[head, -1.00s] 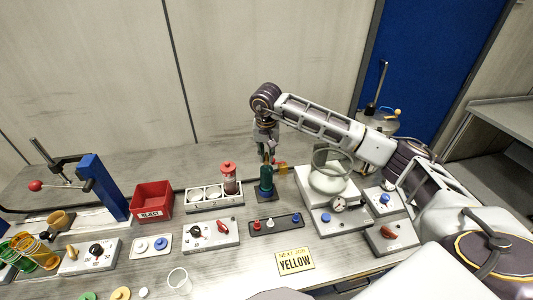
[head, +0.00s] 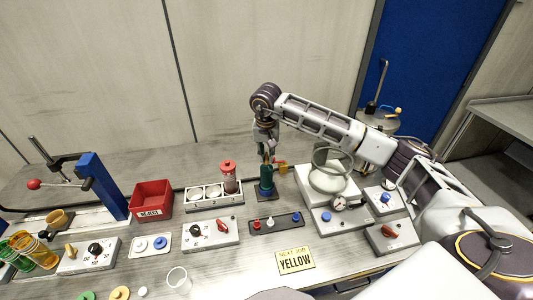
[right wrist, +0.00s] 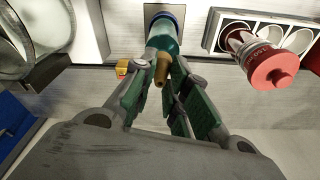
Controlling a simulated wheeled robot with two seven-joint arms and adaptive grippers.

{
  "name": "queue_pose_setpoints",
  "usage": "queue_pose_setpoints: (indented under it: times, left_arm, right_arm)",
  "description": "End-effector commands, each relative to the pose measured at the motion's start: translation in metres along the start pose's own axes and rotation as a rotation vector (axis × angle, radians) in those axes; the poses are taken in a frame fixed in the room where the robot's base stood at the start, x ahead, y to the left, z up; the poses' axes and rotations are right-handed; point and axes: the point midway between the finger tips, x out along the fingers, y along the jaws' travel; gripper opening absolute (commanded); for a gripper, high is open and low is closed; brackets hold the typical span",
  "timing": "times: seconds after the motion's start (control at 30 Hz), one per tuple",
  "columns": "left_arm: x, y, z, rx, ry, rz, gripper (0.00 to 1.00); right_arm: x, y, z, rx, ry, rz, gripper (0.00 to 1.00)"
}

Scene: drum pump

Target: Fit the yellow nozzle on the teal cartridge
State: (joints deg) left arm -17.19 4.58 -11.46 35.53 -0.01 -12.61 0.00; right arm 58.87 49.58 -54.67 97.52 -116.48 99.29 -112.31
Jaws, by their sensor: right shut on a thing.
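The teal cartridge (head: 266,180) stands upright on a dark square base on the bench, and it also shows in the right wrist view (right wrist: 163,37). The yellow nozzle (right wrist: 162,66), tan in this light, is at the cartridge's upper end and looks in line with it. Whether it is fully seated I cannot tell. My right gripper (right wrist: 168,72) is above the cartridge, its green-padded fingers shut on the nozzle. In the head view the right gripper (head: 268,152) hides most of the nozzle. My left gripper is not in view.
A tray with round wells (head: 207,196) and a red cartridge (head: 229,178) stands left of the teal one. A red reject bin (head: 152,200) is further left. A white machine with a glass bowl (head: 330,172) stands close on the right. A sign reads "NEXT JOB YELLOW" (head: 296,261).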

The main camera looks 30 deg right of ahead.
Motion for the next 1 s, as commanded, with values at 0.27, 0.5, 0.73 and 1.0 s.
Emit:
queue_pose_setpoints:
  times: [0.27,0.5,0.73,1.0]
  left_arm:
    - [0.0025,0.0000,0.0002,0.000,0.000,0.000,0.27]
    - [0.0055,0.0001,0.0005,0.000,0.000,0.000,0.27]
    - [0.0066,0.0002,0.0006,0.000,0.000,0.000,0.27]
    - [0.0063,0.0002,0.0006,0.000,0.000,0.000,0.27]
  right_arm:
    - [0.0023,0.0000,0.0003,0.000,0.000,0.000,0.09]
    - [0.0049,0.0000,0.0006,0.000,0.000,0.000,0.09]
    - [0.0059,0.0000,0.0008,0.000,0.000,0.000,0.09]
    - [0.0057,0.0000,0.0008,0.000,0.000,0.000,0.09]
